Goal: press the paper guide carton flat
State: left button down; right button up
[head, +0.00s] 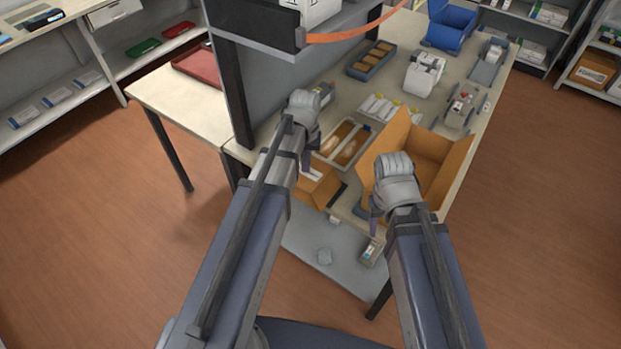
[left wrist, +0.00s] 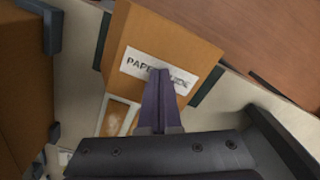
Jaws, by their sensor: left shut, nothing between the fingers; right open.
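The paper guide carton (head: 323,190) is a small orange-brown box with a white label near the front edge of the table. In the left wrist view its face (left wrist: 190,42) carries a label reading PAPER GUIDE, partly covered by my fingers. Dark brackets (left wrist: 206,87) stand at its sides. My left gripper (head: 306,162) is shut and empty, its purple fingertips over the label; I cannot tell whether they touch it. The fingers also show in the left wrist view (left wrist: 158,75). My right gripper (head: 375,228) is open, right of the carton, in front of a big open box, partly hidden by its wrist.
The big open cardboard box (head: 458,160) stands right of the carton. A tray with brown compartments (head: 345,143) lies behind it. A dark shelf post (head: 232,80) rises at the left. A grey lower shelf (head: 305,245) shows below the table edge.

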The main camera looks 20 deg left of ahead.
pick_arm(q)
jog(key=shift+s+d+f, duration=0.1)
jog(key=shift+s+f, duration=0.05)
jog(key=shift+f, duration=0.05)
jog(key=shift+w+a+f+b, duration=0.25)
jog(key=shift+a+f+b, duration=0.15)
jog(key=shift+f+b, duration=0.15)
jog(key=shift+a, duration=0.15)
jog(key=shift+w, duration=0.1)
jog(key=shift+a+f, duration=0.1)
